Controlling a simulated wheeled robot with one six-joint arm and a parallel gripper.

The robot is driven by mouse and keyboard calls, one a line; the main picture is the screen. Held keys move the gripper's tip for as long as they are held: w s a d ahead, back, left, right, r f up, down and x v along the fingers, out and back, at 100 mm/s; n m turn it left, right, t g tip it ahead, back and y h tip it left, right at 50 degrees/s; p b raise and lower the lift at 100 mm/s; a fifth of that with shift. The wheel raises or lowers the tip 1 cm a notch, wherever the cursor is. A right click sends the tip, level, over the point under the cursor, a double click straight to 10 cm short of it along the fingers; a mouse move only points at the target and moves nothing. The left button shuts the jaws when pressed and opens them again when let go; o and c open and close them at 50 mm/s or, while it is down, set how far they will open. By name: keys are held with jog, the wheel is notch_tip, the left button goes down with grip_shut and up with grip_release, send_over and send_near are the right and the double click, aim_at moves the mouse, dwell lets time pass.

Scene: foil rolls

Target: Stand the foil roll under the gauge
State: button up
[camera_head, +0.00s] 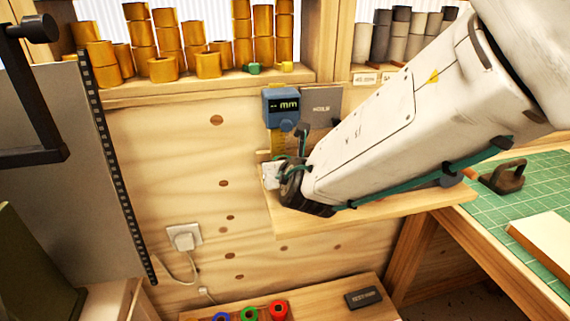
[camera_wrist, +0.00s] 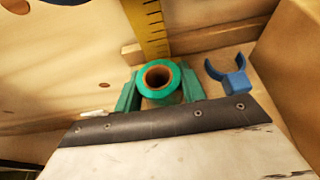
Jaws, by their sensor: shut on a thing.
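In the wrist view, my gripper (camera_wrist: 160,93) has its two green fingers closed on the sides of a green foil roll (camera_wrist: 157,94) with a brown hollow core. The roll's open end faces the camera, and it is close to the yellow scale (camera_wrist: 152,28). I cannot tell whether its base touches the shelf. In the head view, the blue gauge (camera_head: 281,104) with an "mm" display is on the plywood wall above the small wooden shelf (camera_head: 340,222). My arm hides the roll and the fingers there.
A blue open clip (camera_wrist: 232,78) is right of the roll. A grey panel (camera_head: 322,106) is beside the gauge. Orange rolls (camera_head: 208,65) and grey rolls (camera_head: 400,38) stand on the upper shelf. A lower ledge holds coloured rings (camera_head: 278,309) and a dark box (camera_head: 363,298). A green mat (camera_head: 540,190) is right.

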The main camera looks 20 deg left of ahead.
jog(key=o, duration=1.1)
jog(key=shift+f, duration=0.1)
jog(key=shift+r, duration=0.2)
jog(key=shift+s+d+r, duration=0.15)
jog(key=shift+s+d, duration=0.05)
jog(key=shift+s, duration=0.05)
jog(key=v, duration=1.1)
jog(key=shift+s, duration=0.15)
